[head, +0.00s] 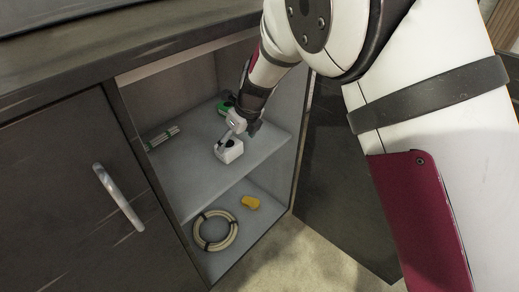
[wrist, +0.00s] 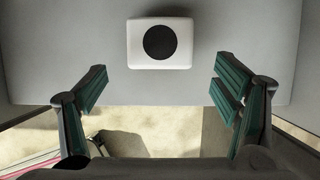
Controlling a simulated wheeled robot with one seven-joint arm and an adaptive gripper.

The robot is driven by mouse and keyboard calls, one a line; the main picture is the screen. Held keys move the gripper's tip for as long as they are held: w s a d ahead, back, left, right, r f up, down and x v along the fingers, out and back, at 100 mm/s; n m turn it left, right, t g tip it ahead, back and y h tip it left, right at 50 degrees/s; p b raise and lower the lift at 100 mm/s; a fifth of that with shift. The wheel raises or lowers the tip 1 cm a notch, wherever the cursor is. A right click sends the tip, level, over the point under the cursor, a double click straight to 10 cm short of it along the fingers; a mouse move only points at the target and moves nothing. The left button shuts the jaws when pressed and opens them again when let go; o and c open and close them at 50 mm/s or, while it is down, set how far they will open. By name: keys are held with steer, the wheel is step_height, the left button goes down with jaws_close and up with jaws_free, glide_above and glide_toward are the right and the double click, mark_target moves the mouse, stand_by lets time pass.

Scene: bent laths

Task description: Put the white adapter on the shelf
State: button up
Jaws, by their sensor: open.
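The white adapter (head: 229,150) is a small white block with a dark round face. It sits on the cabinet's upper shelf (head: 260,147), near the front edge. In the wrist view the adapter (wrist: 160,50) lies ahead of my gripper (wrist: 161,88), roughly centred between the fingers but beyond their tips. My gripper (head: 245,125) reaches into the cabinet close to the adapter. Its green-padded fingers are apart with nothing between them. In the head view my gripper's fingers are partly hard to make out.
Below are a coiled hose (head: 215,231) and a yellow piece (head: 250,202). The cabinet's side walls and open door (head: 345,215) bound the space.

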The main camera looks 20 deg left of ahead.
steer(key=s+d+p, duration=0.1)
steer(key=s+d, duration=0.3)
steer(key=d, duration=0.5)
steer(key=shift+p, duration=0.35)
steer(key=shift+w+d, duration=0.1)
steer(key=shift+d, duration=0.05)
steer(key=s+d+r+n, duration=0.4)
steer(key=d+r+n, duration=0.1)
steer(key=d+r, duration=0.4)
steer(key=s+d+r+n, duration=0.5)
steer(key=d+r+n, duration=0.1)
steer(key=d+r, duration=0.25)
steer(key=s+d+r+n+h, duration=0.2)
steer(key=s+d+n, duration=0.3)
steer(key=s+d, duration=0.4)
steer(key=s+d+r+n+g+h, duration=0.1)
steer(key=s+d+n, duration=0.5)
steer(key=s, duration=0.8)
steer(key=d+h, duration=0.1)
steer(key=d, duration=0.2)
steer(key=shift+s+d+r+n+g, duration=0.15)
steer(key=shift+d+r+n+g, duration=0.15)
steer(key=shift+d+r, duration=0.05)
